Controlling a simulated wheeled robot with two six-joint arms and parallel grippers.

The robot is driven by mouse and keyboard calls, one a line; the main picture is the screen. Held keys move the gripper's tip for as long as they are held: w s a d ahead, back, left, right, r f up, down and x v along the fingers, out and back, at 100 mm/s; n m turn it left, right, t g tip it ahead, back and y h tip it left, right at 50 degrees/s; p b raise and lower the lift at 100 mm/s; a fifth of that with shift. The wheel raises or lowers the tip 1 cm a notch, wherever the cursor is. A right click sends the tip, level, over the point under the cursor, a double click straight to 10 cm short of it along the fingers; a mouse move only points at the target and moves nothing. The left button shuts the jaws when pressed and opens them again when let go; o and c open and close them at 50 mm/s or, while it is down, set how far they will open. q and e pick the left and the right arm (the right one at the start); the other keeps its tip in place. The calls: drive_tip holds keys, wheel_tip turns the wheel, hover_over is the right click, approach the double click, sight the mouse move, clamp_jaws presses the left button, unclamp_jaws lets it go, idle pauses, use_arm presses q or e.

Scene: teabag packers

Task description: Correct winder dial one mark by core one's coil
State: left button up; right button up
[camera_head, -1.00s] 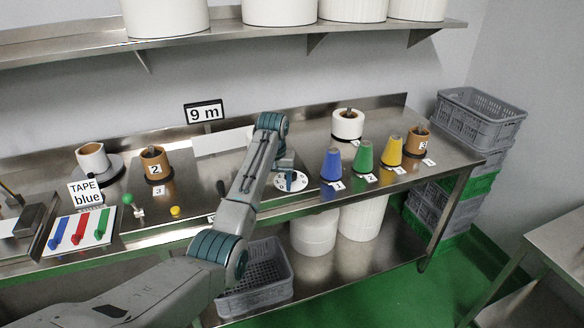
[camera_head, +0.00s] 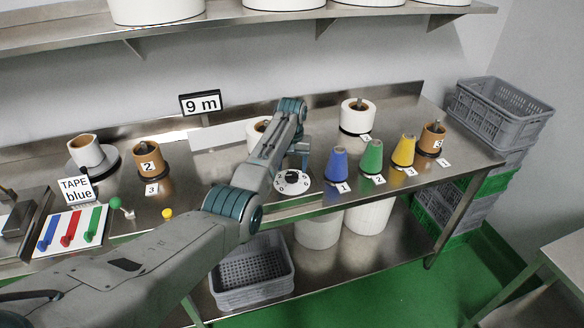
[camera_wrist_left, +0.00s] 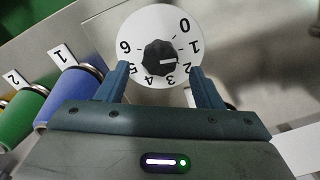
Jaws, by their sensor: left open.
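The winder dial (camera_head: 292,182) is a white disc with a dark knob, below my left gripper (camera_head: 299,162) on the steel bench. In the left wrist view the dial (camera_wrist_left: 160,45) carries numbers 0 to 6. Its knob (camera_wrist_left: 160,57) has a white line pointing right, between 1 and 2 as far as I can tell. My left gripper (camera_wrist_left: 160,75) is open, its fingers either side of the knob, apparently not touching it.
Blue (camera_head: 337,164), green (camera_head: 372,157) and yellow (camera_head: 403,151) cones stand right of the dial. Another white roll (camera_head: 357,117) is behind them. A 9 m sign (camera_head: 200,103) and a TAPE blue sign (camera_head: 76,190) stand at left. Grey crates (camera_head: 500,108) are stacked at far right.

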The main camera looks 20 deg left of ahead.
sight(292, 175)
use_arm(q)
drive_tip(key=f, duration=0.3)
drive_tip(key=shift+w+f, duration=0.1)
drive_tip(key=shift+w, duration=0.15)
drive_tip(key=shift+s, duration=0.1)
drive_tip(key=shift+f, duration=0.1)
drive_tip(key=c, duration=1)
drive_tip(key=shift+o, duration=0.2)
drive_tip(key=shift+m, duration=0.3)
drive_tip(key=m+p, duration=0.1)
drive_tip(key=m, duration=0.2)
drive_tip(key=shift+m+p, duration=0.5)
drive_tip(key=shift+m, duration=1.5)
use_arm(e)
drive_tip(key=shift+w+r, duration=1.2)
drive_tip(key=shift+w, duration=0.2)
